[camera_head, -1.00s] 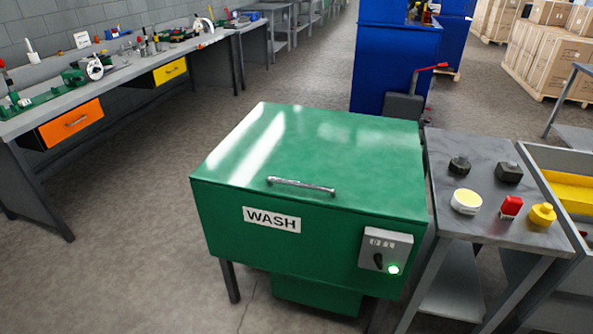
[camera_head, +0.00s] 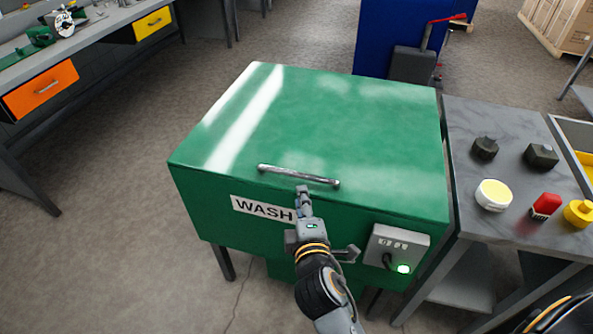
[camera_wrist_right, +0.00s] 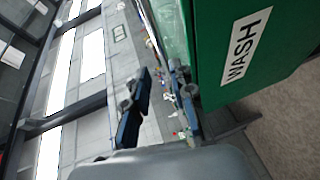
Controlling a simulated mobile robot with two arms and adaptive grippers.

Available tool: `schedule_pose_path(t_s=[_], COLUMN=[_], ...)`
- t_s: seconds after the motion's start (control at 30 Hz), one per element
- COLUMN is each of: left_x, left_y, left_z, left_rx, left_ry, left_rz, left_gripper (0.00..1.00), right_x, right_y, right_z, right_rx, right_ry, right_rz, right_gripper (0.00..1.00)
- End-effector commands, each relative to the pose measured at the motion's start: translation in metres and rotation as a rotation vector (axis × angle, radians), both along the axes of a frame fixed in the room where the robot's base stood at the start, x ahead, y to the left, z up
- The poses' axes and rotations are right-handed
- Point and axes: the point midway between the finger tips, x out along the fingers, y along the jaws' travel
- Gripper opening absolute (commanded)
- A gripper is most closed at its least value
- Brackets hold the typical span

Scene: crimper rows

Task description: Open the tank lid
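The green tank (camera_head: 215,200) stands in the middle of the head view with a WASH label on its front. Its flat green lid (camera_head: 330,110) is down. A metal bar handle (camera_head: 298,176) runs along the lid's front edge. My right gripper (camera_head: 303,188) is at the tank's front, its fingertips just below the handle and covering the label's right end. Whether it touches the handle cannot be told. In the right wrist view, my right gripper (camera_wrist_right: 160,72) has its fingers apart with nothing between them, and the tank front (camera_wrist_right: 270,50) is on the right. My left gripper is not in view.
A control box (camera_head: 395,247) with a knob and a lit green light is on the tank's front right. A grey table (camera_head: 500,125) with buttons and small parts stands close to the right. A workbench (camera_head: 100,30) is at the back left. Floor to the left is clear.

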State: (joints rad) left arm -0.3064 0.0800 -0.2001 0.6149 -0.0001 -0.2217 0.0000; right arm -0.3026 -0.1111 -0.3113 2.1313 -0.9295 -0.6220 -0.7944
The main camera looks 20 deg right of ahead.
Motion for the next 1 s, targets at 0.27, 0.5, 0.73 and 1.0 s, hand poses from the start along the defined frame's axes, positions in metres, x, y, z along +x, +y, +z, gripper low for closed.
schedule_pose_path(t_s=[0.27, 0.5, 0.73, 1.0], left_x=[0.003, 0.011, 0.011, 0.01], left_y=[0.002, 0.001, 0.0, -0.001], left_z=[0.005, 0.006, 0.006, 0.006], left_rx=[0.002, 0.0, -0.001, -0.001], left_ry=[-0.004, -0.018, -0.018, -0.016], left_rz=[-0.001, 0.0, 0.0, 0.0], left_gripper=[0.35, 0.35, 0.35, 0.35], right_x=[0.06, 0.09, 0.098, 0.097], right_y=[-0.012, -0.017, -0.019, -0.019], right_z=[-0.01, -0.017, -0.019, -0.019], right_rx=[0.0, 0.002, 0.003, 0.003], right_ry=[-0.001, 0.0, 0.001, 0.0], right_rz=[0.001, 0.003, 0.003, 0.003], right_gripper=[0.24, 0.24, 0.24, 0.06])
